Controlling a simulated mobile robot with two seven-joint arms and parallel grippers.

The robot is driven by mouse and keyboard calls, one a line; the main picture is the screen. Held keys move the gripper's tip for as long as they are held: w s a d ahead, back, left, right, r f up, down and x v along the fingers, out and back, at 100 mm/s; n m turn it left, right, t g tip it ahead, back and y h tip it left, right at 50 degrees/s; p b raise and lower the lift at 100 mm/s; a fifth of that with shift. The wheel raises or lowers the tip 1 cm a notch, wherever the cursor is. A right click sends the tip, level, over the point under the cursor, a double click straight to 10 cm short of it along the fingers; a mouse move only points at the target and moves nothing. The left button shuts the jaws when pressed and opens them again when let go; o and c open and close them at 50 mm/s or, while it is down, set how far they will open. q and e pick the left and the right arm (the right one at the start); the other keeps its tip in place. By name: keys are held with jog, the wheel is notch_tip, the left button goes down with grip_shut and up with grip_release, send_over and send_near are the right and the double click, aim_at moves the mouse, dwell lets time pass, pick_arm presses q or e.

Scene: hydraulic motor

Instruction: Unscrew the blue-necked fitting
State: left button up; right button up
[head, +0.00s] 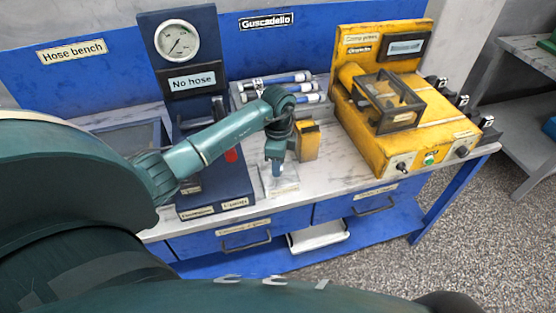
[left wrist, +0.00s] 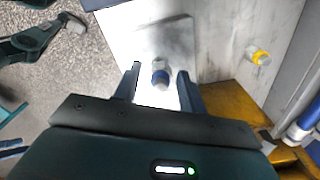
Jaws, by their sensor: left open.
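My left gripper (left wrist: 160,80) is open, with one finger on each side of the fitting and a visible gap to each. In the head view my left gripper (head: 277,170) points down over a pale block (head: 285,187) at the bench's front edge, and it hides most of the fitting there.
A yellow-necked fitting (left wrist: 258,56) lies off to the right in the left wrist view. A small yellow box (head: 309,141) stands close to my gripper. The yellow machine (head: 400,145) is to the right, the blue gauge stand (head: 187,90) to the left. Blue-ended hoses (head: 285,88) lie behind.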

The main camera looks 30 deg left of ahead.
pick_arm(q)
jog(key=m+b, duration=0.1)
jog(key=m, duration=0.4)
jog(key=shift+a, duration=0.1)
jog(key=m+b, duration=0.1)
jog(key=m, duration=0.2)
jog(key=shift+w+f+m, duration=0.1)
jog(key=shift+m, duration=1.1)
jog(key=m+b, duration=0.2)
jog(key=m, duration=0.2)
jog(key=shift+m, duration=0.3)
jog(key=m+b, duration=0.1)
jog(key=m, duration=0.2)
jog(key=shift+m, duration=0.7)
